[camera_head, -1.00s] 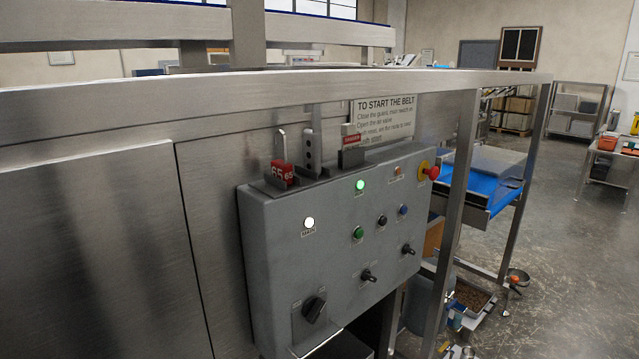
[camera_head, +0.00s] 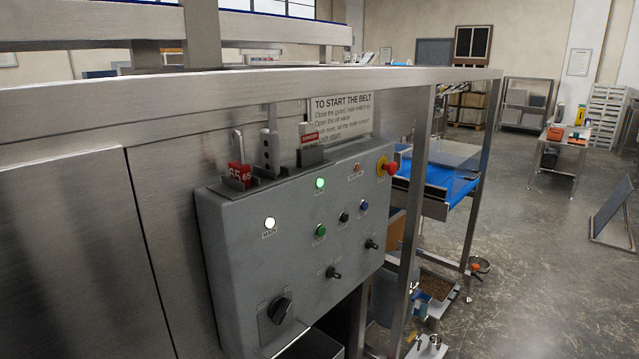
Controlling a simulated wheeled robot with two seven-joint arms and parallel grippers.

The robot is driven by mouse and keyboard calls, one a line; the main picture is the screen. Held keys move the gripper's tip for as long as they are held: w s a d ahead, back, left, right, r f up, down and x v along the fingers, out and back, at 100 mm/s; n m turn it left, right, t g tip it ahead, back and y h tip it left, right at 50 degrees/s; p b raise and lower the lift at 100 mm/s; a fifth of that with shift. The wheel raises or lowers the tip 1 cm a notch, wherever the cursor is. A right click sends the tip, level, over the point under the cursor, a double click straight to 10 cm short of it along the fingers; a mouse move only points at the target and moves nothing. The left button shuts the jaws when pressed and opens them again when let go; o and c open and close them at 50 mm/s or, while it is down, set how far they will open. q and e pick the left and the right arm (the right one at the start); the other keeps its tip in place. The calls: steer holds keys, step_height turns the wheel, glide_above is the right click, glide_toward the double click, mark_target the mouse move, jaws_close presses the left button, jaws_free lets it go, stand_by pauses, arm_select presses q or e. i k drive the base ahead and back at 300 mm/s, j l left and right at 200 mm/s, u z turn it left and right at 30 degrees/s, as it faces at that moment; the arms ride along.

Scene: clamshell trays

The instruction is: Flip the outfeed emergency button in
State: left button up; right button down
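A red mushroom-head emergency button (camera_head: 391,168) on a yellow base (camera_head: 381,166) sticks out at the upper right end of the grey control box (camera_head: 235,215). I cannot read a label that names it as the outfeed button, nor tell whether it is pressed in. The blue outfeed-like belt (camera_head: 440,187) lies beyond that end of the box. Neither of my grippers shows in the head view.
The box also carries lit lamps (camera_head: 320,183), small push buttons (camera_head: 320,230), toggles (camera_head: 333,273) and a black rotary switch (camera_head: 280,310). A steel post (camera_head: 413,200) stands just right of it. Open concrete floor (camera_head: 545,270) lies to the right.

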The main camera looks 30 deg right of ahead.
mark_target(393, 169)
steer(key=z, duration=1.3)
